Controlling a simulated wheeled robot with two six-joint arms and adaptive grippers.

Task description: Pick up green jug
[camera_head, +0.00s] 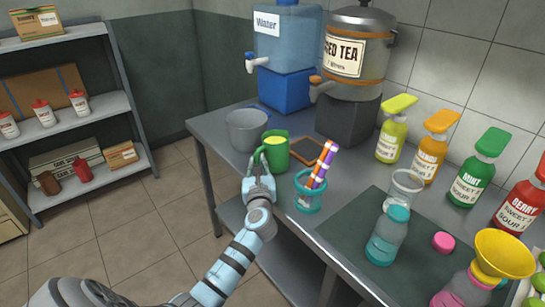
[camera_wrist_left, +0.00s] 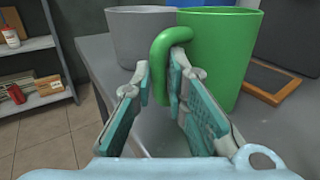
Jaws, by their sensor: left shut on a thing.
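The green jug (camera_head: 277,152) stands on the grey metal table, near its left front edge. In the left wrist view the green jug (camera_wrist_left: 222,58) fills the upper right, with its handle turned toward me. My left gripper (camera_head: 260,160) is at the handle. In the left wrist view my left gripper (camera_wrist_left: 160,78) has its fingers on either side of the handle, shut on it. The jug looks upright; I cannot tell whether its base touches the table. My right gripper is not in view.
A grey pot (camera_head: 246,130) stands close behind the jug on the left. A cup of striped straws (camera_head: 308,190) is close on the right. A brown-framed board (camera_head: 292,152) lies behind. Water (camera_head: 288,35) and tea (camera_head: 352,55) dispensers stand at the back. Bottles crowd the right side.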

